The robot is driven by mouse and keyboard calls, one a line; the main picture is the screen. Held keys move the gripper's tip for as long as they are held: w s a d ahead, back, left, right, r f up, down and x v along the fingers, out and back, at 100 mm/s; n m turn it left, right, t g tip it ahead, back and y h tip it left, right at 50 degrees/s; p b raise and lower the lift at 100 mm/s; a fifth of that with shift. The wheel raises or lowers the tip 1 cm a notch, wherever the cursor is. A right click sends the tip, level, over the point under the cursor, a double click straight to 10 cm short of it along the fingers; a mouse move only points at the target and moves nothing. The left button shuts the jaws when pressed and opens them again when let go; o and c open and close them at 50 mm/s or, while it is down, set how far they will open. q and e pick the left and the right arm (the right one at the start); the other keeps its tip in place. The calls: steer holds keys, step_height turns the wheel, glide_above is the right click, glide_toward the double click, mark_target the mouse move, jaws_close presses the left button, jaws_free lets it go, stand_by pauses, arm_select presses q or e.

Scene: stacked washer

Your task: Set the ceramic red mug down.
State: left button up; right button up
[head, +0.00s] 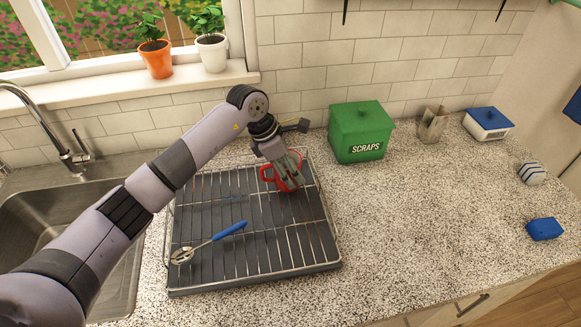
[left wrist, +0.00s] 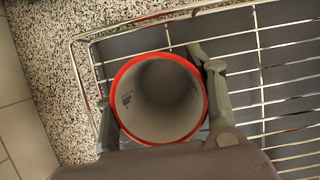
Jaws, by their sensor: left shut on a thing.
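The red mug (head: 268,172) is at the back right part of the wire drying rack (head: 253,262) in the head view. In the left wrist view the mug (left wrist: 160,98) shows from above, with a red rim and a pale, empty inside. My left gripper (head: 288,178) has its fingers on either side of the mug and is shut on it. The mug looks upright, over the rack's wires; whether it touches them I cannot tell. My right gripper is not in view.
A blue-handled slotted spoon (head: 214,241) lies on the rack's front left. A green scraps bin (head: 360,132) stands right of the rack. The sink (head: 70,235) is at the left. The speckled counter (head: 430,215) is largely clear, with a blue block (head: 545,229) at right.

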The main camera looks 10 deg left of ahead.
arm_select(q)
steer(key=o, duration=1.4)
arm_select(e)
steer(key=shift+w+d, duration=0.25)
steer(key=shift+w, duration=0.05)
arm_select(q)
steer(key=shift+r, duration=0.1)
steer(key=shift+a+r, duration=0.15)
steer(key=shift+r, duration=0.05)
steer(key=b+v, duration=0.3)
steer(key=v, duration=0.7)
steer(key=shift+s+a+r, duration=0.1)
steer(key=shift+r, duration=0.15)
steer(key=shift+s+a+r, duration=0.1)
steer(key=shift+r, duration=0.4)
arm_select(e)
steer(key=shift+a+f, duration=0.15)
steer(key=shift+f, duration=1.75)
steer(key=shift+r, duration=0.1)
